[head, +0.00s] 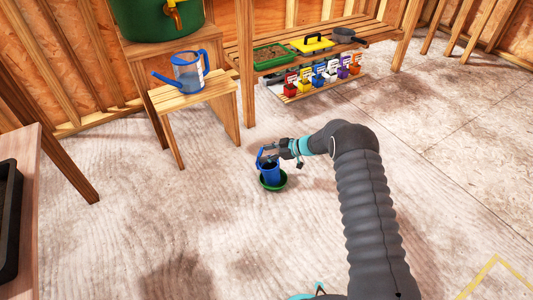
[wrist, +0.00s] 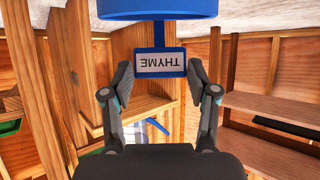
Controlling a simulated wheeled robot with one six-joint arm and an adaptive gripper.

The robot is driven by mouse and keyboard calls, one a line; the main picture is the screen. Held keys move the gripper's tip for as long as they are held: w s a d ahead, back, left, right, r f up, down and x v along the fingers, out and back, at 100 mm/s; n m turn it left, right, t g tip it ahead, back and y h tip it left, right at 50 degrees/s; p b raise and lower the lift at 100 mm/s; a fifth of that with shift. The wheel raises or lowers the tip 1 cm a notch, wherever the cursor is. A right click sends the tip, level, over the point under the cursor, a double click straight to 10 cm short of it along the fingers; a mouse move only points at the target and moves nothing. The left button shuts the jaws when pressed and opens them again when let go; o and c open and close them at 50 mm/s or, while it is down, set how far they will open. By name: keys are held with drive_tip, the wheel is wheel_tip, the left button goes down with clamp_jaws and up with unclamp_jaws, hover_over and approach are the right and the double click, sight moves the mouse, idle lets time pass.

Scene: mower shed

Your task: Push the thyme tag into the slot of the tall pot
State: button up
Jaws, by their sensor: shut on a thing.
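The tall blue pot (head: 268,174) stands upright in a green saucer (head: 284,181) on the floor. My gripper (head: 270,152) is at the pot's rim, reaching in from the right. In the wrist view, which looks upside down, my gripper (wrist: 161,76) is shut on the thyme tag (wrist: 160,71), a blue-framed white plate reading THYME. The tag's blue stem (wrist: 158,35) runs to the blue pot rim (wrist: 157,10). I cannot tell how far the stem sits in the slot, which is hidden.
A small wooden stool (head: 195,95) holds a watering can (head: 188,72) behind the pot. A wooden bench (head: 285,42) with a lower rack (head: 310,88) of several small coloured pots stands at the back. A dark tray (head: 8,220) lies on the left table. Floor around the pot is clear.

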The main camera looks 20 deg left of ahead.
drive_tip(key=shift+f, duration=0.15)
drive_tip(key=o, duration=1.2)
drive_tip(key=shift+c, duration=0.2)
drive_tip(key=v, duration=1.2)
